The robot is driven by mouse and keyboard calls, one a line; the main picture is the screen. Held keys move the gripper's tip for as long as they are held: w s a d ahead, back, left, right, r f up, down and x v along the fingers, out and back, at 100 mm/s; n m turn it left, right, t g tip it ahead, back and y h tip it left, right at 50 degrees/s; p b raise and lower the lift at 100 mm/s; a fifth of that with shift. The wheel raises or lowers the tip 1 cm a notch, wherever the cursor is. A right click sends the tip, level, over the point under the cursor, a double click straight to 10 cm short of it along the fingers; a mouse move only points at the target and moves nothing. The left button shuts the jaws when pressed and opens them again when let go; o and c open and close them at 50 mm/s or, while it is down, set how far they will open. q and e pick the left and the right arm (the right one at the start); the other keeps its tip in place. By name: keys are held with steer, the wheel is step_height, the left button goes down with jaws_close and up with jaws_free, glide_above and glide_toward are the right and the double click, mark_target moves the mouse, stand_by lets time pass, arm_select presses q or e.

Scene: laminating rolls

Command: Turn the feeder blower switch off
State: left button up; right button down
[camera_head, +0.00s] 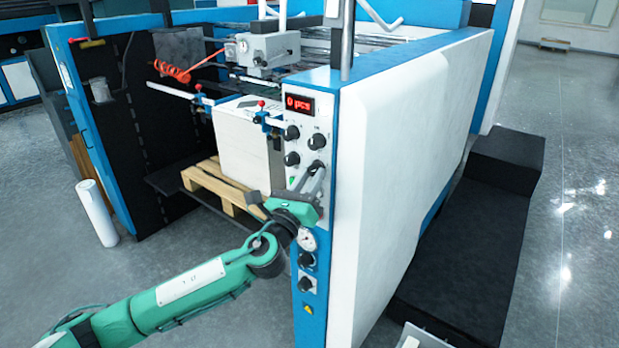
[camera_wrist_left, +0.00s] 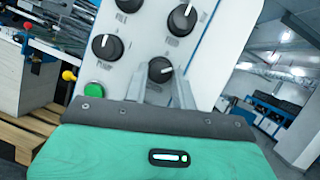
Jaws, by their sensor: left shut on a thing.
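The white control panel (camera_head: 307,115) on the front post of the blue and white machine carries several black rotary knobs below a red "0 pcs" display (camera_head: 299,105). My left gripper (camera_head: 316,170) reaches up to the panel from below. In the left wrist view its two grey fingers (camera_wrist_left: 166,90) are shut on the lower right knob (camera_wrist_left: 160,69) of the upper group. That knob's white mark points to the right. The fingers hide part of it, and I cannot read its label. My right gripper is not in view.
Other knobs sit close by: one at the left (camera_wrist_left: 107,47) and one above (camera_wrist_left: 182,20). A green button (camera_wrist_left: 94,89) is at lower left. A paper stack (camera_head: 243,146) stands on a wooden pallet (camera_head: 215,184) behind the post.

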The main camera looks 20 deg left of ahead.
arm_select(q)
steer(key=n+y, duration=0.1)
steer(key=n, duration=0.1)
steer(key=n+y+p, duration=0.1)
steer(key=n, duration=0.1)
steer(key=n+y+p, duration=0.1)
steer(key=n, duration=0.1)
steer(key=shift+d+r+g, duration=0.2)
steer(key=shift+r+g, duration=0.05)
steer(key=shift+g, duration=0.05)
steer(key=n+p, duration=0.1)
steer(key=n, duration=0.1)
steer(key=n+g+y+p, duration=0.1)
steer(key=n, duration=0.1)
steer(key=shift+r+y, duration=0.15)
steer(key=shift+y, duration=0.15)
steer(key=shift+s+n+g+p, duration=0.1)
steer(key=shift+n+g+p, duration=0.4)
steer(key=shift+n, duration=0.6)
steer(key=o, duration=1)
